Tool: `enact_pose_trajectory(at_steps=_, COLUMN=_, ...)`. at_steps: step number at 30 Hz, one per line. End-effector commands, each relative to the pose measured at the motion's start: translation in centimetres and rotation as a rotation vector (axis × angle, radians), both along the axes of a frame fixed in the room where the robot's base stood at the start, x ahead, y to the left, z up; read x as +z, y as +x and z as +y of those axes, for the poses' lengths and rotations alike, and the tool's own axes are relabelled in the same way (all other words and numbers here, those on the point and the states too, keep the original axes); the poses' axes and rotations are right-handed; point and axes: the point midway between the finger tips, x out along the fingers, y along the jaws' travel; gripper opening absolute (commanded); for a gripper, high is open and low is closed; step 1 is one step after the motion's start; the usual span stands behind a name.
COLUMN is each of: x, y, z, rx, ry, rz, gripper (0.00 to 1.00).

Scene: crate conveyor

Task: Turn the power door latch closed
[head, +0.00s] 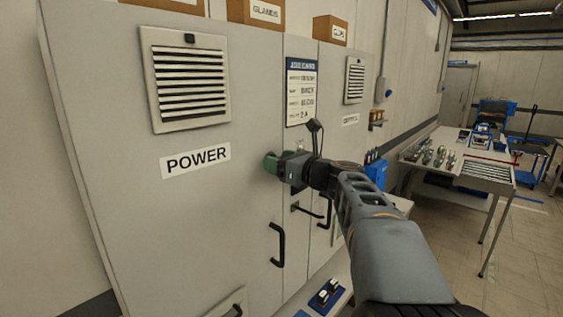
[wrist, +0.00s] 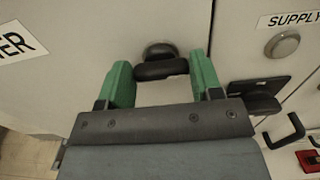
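The power door (head: 130,215) is a wide grey cabinet door with a POWER label (head: 195,160); it looks shut. Its latch (wrist: 160,70) is a dark handle bar on a round base, lying roughly crosswise in the wrist view. My gripper (wrist: 162,78) has green fingers, open, one on either side of the latch bar. The bar's ends are close to both fingers; I cannot tell whether they touch. In the head view my gripper (head: 272,164) is at the door's right edge and hides the latch.
A black pull handle (head: 278,245) sticks out below my gripper. In the wrist view, a round grey knob (wrist: 282,43) sits under the SUPPLY label (wrist: 288,18), with a dark handle (wrist: 258,88) below.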

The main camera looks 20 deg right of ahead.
Motion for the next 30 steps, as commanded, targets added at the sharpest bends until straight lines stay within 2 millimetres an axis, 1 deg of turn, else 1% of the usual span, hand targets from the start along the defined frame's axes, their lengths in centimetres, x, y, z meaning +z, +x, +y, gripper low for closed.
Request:
enact_pose_trajectory(at_steps=1, x=0.0, y=-0.01, z=-0.01, rx=-0.001, ry=0.0, rz=0.0, gripper=0.53)
enact_pose_trajectory(at_steps=6, x=0.0, y=-0.01, z=-0.03, rx=-0.001, ry=0.0, rz=0.0, gripper=0.36)
enact_pose_trajectory(at_steps=7, x=-0.02, y=0.01, z=-0.49, rx=-0.003, ry=0.0, rz=0.0, gripper=0.36)
enact_pose_trajectory(at_steps=13, x=-0.14, y=-0.02, z=-0.16, rx=-0.004, ry=-0.02, rz=-0.008, gripper=0.36)
enact_pose_trajectory(at_steps=17, x=-0.33, y=0.0, z=-0.05, rx=-0.002, ry=-0.072, rz=-0.03, gripper=0.36)
enact_pose_trajectory(at_steps=23, x=-0.59, y=-0.01, z=0.04, rx=-0.002, ry=-0.213, rz=-0.087, gripper=0.36)
enact_pose_trajectory(at_steps=30, x=-0.64, y=-0.02, z=0.11, rx=-0.002, ry=-0.425, rz=-0.174, gripper=0.36)
